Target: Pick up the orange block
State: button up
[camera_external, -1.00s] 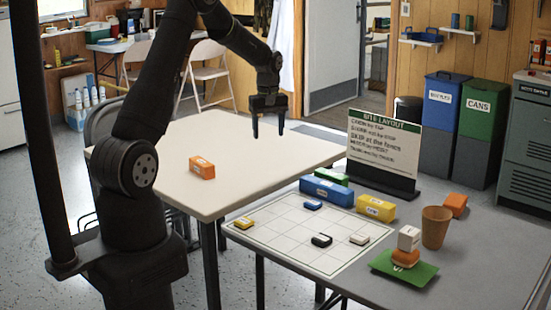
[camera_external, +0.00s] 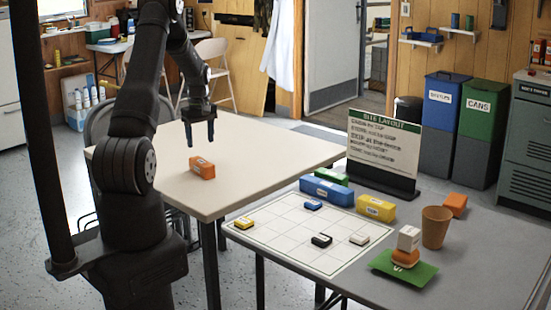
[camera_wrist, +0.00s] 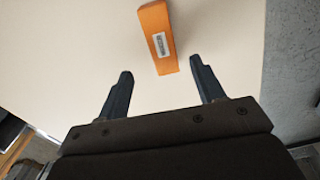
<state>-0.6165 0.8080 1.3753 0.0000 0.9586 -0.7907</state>
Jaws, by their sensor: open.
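An orange block (camera_external: 202,168) with a white label lies alone on the cream table (camera_external: 250,160). My gripper (camera_external: 201,143) is open and empty, pointing down above the table, just above and slightly beyond the block in the external view. In the wrist view the orange block (camera_wrist: 158,38) lies ahead of the fingertips and roughly between their lines, not between the fingers. My gripper (camera_wrist: 160,75) shows both fingers spread apart there. A second orange block (camera_external: 455,205) lies on the grey table, and another orange piece (camera_external: 405,259) sits under a white block on a green sheet.
The grey table (camera_external: 480,260) holds a gridded board (camera_external: 285,240) with small blocks, a blue block (camera_external: 326,191), a yellow block (camera_external: 375,207), a brown cup (camera_external: 435,227) and an upright sign (camera_external: 384,150). The cream table around the lone block is clear.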

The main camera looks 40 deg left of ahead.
aim_at(201, 161)
notch_tip(201, 161, down, 5)
jog(key=shift+r, duration=0.2)
jog(key=shift+s+d+f, duration=0.1)
jog(key=shift+f, duration=1.2)
jog(key=shift+s+d+f, duration=0.1)
jog(key=shift+f, duration=1.2)
jog(key=c, duration=1.1)
jog(key=shift+c, duration=0.2)
jog(key=shift+r, duration=0.1)
